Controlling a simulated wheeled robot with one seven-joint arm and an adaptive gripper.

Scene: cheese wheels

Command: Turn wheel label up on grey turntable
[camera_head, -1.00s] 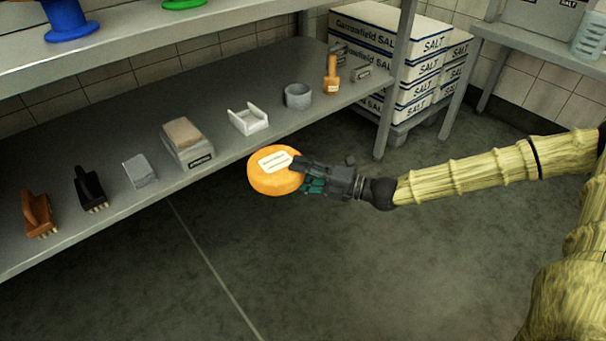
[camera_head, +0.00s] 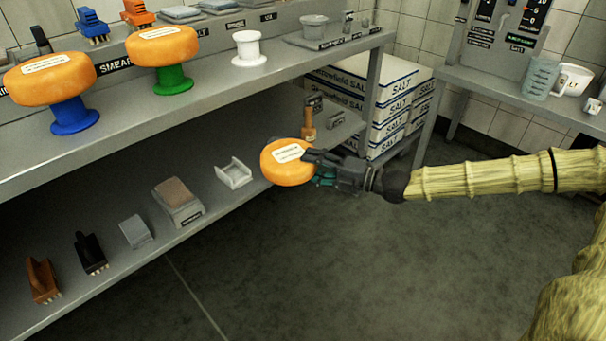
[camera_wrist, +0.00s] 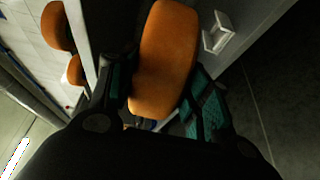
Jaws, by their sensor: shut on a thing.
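My gripper (camera_head: 314,168) is shut on an orange cheese wheel (camera_head: 271,172), holding it from the right in front of the lower shelf. A white label shows on its upper face, which is tilted towards the head camera. In the wrist view the wheel (camera_wrist: 165,50) sits between the two fingers (camera_wrist: 160,95); no label shows there. An empty, pale, white-to-light-grey spool-shaped turntable (camera_head: 249,48) stands on the upper shelf. To its left, a blue turntable (camera_head: 74,118) and a green turntable (camera_head: 174,80) each bear an orange wheel with its label up.
The upper shelf's front edge (camera_head: 200,101) lies above and behind the held wheel. The lower shelf holds brushes, a grey block and a white bracket (camera_head: 234,173). Salt boxes (camera_head: 385,100) and a side table (camera_head: 500,88) stand right. The floor in front is clear.

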